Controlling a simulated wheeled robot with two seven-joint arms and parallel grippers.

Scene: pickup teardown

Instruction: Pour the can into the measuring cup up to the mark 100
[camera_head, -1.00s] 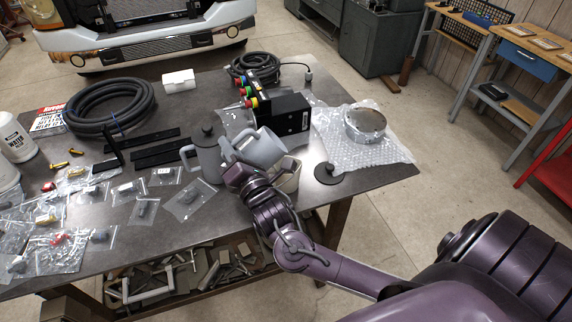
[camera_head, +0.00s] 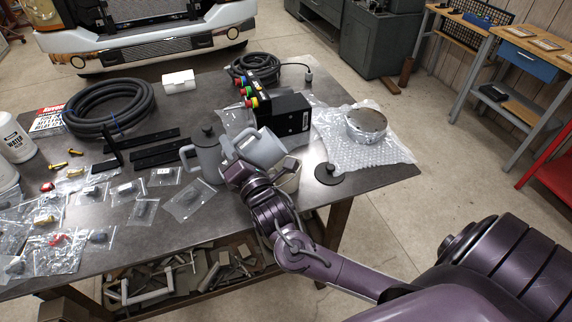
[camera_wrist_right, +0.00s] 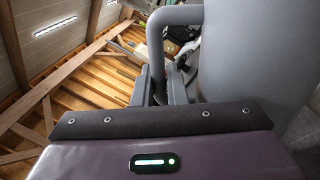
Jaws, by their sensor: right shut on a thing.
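A grey can (camera_head: 266,148) with a side handle is held tilted in my right gripper (camera_head: 234,168). In the right wrist view, the can's grey body (camera_wrist_right: 255,60) fills the right side, and the jaws (camera_wrist_right: 168,88) are shut on its handle (camera_wrist_right: 155,40). My left gripper is not in view.
A grey lidded jug (camera_head: 207,157) stands close left of my right gripper. A black box (camera_head: 290,113) is behind the can. A dark round disc (camera_head: 328,174) and bubble wrap (camera_head: 345,150) under a silver round part (camera_head: 367,124) lie to the right. Small bagged parts crowd the left.

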